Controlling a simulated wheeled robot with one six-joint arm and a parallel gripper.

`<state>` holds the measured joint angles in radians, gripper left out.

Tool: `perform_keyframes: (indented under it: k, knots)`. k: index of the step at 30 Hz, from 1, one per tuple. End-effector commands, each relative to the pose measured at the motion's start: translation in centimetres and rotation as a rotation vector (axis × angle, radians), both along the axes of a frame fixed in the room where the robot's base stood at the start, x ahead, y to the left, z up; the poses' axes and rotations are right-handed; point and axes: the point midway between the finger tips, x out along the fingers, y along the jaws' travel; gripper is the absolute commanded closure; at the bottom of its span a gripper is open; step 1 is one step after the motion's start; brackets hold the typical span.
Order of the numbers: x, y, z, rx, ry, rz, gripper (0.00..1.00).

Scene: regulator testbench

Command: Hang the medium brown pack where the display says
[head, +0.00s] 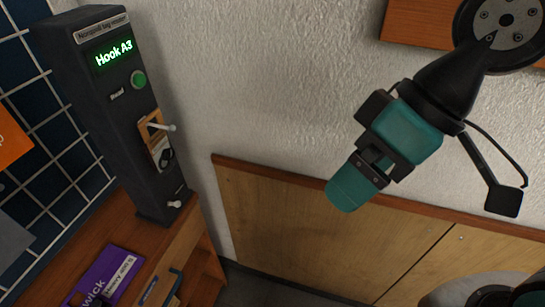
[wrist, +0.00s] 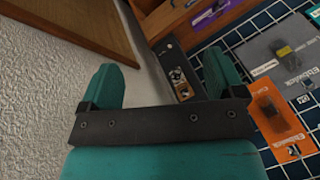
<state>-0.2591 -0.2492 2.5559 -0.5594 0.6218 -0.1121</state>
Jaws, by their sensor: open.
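The dark display unit (head: 105,110) stands at the upper left in the head view. Its lit green screen (head: 114,52) reads "Hook A3". The unit also shows between my fingers in the wrist view (wrist: 174,62), farther off. My gripper (head: 350,190) hangs in front of the white wall, right of the unit. In the wrist view its two teal fingers stand wide apart (wrist: 165,78) with nothing between them. No hook marked A3 is legible.
A dark blue grid panel (head: 60,130) is at far left. In the wrist view, the grid carries an orange pack (wrist: 275,125) and a grey pack (wrist: 270,60). Wooden panels (head: 290,220) line the lower wall.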

Motion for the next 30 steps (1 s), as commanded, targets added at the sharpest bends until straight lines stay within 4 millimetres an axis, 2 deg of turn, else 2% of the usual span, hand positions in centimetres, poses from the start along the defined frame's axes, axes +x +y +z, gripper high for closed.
perform_keyframes:
  k: [1,3,6,10,12,15,18,25,30]
  knots:
    - [0.6,1.8,-2.6,0.073,-0.029,0.079,0.06]
    - [1.6,5.1,-4.8,0.225,-0.116,0.209,0.06]
    - [3.3,9.8,-7.3,0.482,-0.288,0.342,0.06]
    - [6.6,13.7,-9.1,0.747,-0.549,0.343,0.06]
    - [8.5,14.5,-9.8,0.825,-0.671,0.287,0.06]
    - [10.9,14.7,-10.6,0.869,-0.797,0.199,0.06]
    - [12.3,14.5,-11.0,0.875,-0.867,0.138,0.06]
    - [13.1,14.7,-10.7,0.873,-0.903,0.110,0.06]
    - [13.8,16.6,-10.4,0.872,-0.900,0.114,0.06]
